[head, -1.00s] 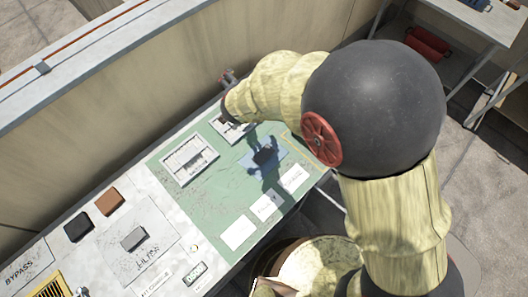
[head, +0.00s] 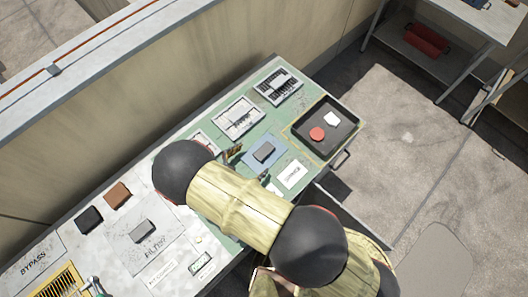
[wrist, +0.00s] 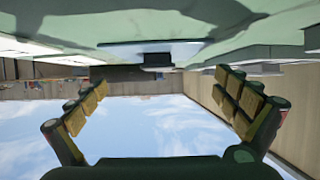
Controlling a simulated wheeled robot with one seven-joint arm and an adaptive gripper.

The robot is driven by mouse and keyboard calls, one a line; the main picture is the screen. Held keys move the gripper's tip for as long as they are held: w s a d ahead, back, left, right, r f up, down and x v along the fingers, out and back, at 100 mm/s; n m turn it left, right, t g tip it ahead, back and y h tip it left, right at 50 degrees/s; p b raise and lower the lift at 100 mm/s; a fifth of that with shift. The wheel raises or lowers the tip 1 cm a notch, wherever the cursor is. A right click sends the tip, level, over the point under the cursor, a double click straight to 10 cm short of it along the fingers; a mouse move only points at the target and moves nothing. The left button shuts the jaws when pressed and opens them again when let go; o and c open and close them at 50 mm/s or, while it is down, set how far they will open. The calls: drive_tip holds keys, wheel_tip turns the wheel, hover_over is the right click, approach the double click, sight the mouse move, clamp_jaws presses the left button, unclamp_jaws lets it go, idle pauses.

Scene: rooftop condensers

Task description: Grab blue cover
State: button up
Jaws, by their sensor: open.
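The blue cover (head: 278,147) is a flat blue square with a dark grey block on top, lying on the green part of the bench. In the wrist view, which is upside down, the cover (wrist: 122,47) shows nearly edge-on with its dark block (wrist: 157,61). My gripper (head: 232,153) is just left of the cover in the head view, partly hidden by my arm. In the wrist view my gripper (wrist: 160,84) is open and empty, with its fingers spread wide to either side of the block's line. It appears apart from the cover.
A black tray (head: 346,137) holding a red disc and a white piece sits at the bench's right end. Slotted panels (head: 278,86) lie behind the cover and white labels (head: 292,175) in front. A tall wall (head: 130,110) runs along the back.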

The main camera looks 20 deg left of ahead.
sight(262, 153)
drive_tip(key=x, duration=0.5)
drive_tip(key=shift+d+b, duration=0.1)
drive_tip(key=shift+b, duration=0.3)
drive_tip(key=c, duration=1.8)
